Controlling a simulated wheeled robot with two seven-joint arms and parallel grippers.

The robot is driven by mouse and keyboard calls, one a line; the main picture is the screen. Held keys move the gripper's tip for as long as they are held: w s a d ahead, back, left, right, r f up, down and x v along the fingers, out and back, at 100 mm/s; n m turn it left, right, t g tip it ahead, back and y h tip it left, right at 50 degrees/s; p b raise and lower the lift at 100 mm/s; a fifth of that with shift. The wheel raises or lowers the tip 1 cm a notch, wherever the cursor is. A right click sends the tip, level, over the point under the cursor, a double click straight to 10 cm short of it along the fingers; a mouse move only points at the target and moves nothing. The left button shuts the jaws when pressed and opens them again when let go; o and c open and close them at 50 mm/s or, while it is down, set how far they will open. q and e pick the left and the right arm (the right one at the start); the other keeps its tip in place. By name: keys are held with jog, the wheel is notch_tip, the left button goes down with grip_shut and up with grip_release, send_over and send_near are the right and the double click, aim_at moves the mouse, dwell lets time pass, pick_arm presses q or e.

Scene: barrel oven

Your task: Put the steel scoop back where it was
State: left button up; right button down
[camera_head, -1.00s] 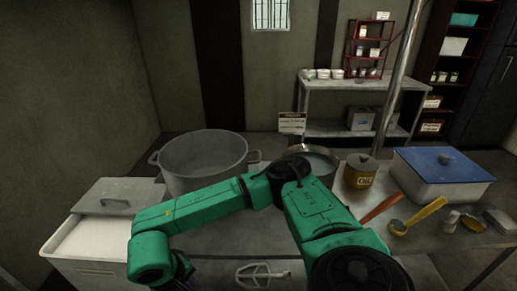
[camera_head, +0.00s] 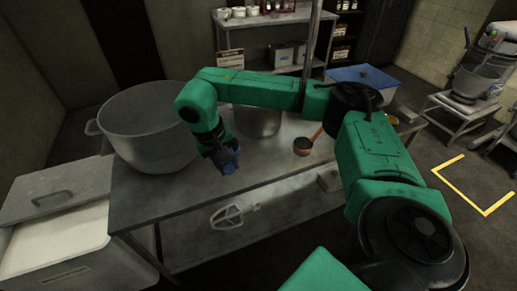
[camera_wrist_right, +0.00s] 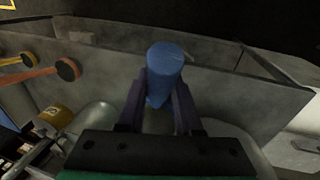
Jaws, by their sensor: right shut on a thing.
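My right gripper (camera_head: 228,165) hangs over the steel table (camera_head: 172,196), between the large pot and a smaller pot. It is shut on a blue cylindrical piece (camera_head: 231,158), which looks like the scoop's handle. In the right wrist view the blue piece (camera_wrist_right: 165,70) stands between the two dark fingers (camera_wrist_right: 160,108) and sticks out past their tips. My left gripper is not in view.
The large pot (camera_head: 150,118) stands on the table at the left. The smaller pot (camera_head: 258,120) is partly behind my arm. A lidded white bin (camera_head: 50,240) stands at the lower left. A blue-lidded box (camera_head: 360,75) is behind.

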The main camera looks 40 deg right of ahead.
jog(key=w+d+r+m+b, duration=0.1)
jog(key=w+d+r+m, duration=0.15)
jog(key=d+r, duration=0.45)
notch_tip(320, 180, down, 18)
jog(key=a+b, duration=0.1)
jog(key=b, duration=0.4)
jog(key=shift+s+a+r+g, duration=0.2)
jog(key=shift+s+a+g, duration=0.2)
jog(key=shift+s, duration=0.05)
jog(key=c, duration=0.6)
grip_release()
jog(key=shift+m, duration=0.25)
jog(key=shift+r, duration=0.2)
